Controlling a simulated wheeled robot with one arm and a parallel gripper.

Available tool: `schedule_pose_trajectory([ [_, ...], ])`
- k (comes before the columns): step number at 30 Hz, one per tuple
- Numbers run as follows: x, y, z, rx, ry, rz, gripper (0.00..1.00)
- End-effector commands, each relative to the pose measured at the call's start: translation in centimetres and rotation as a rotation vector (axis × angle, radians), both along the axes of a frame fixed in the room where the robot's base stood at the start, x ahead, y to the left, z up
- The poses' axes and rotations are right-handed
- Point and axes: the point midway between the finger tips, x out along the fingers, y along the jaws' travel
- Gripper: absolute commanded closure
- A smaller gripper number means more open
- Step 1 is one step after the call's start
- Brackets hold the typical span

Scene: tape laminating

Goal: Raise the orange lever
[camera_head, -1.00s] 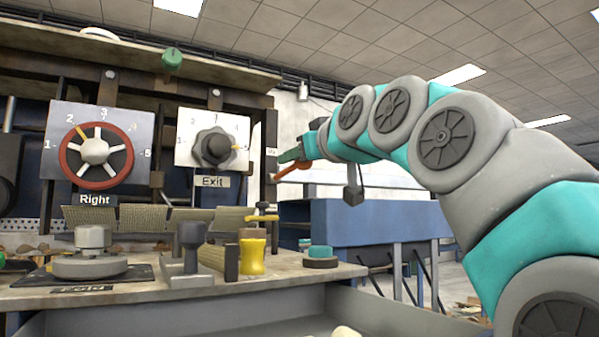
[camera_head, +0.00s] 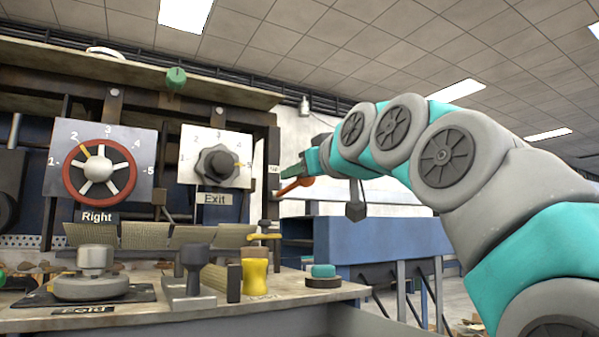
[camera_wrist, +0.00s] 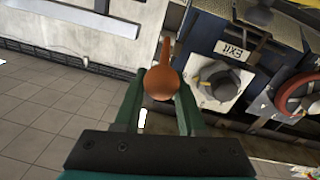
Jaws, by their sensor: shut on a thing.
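The orange lever (camera_head: 292,186) is at the right end of the machine, past the Exit dial. In the wrist view it has a rounded orange knob (camera_wrist: 162,82) and a thin shank running up the picture. My gripper (camera_wrist: 160,92) has green fingers, one on each side of the knob, and is shut on it. In the head view my gripper (camera_head: 300,172) is at the lever, which slants down to the left from the fingers. The lever's pivot is not clear to see.
The Exit dial (camera_head: 216,164) and the red-rimmed Right dial (camera_head: 98,170) are on panels left of the lever. The workbench (camera_head: 190,310) below holds a yellow part (camera_head: 255,278) and several knobs. A blue cabinet (camera_head: 375,238) stands behind my arm.

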Motion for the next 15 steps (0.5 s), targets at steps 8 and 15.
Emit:
schedule_pose_trajectory([
  [8, 0.23, -0.16, -0.22, -0.001, 0.004, -0.004, 1.00],
  [15, 0.21, -0.13, -0.20, -0.001, 0.004, -0.003, 0.47],
])
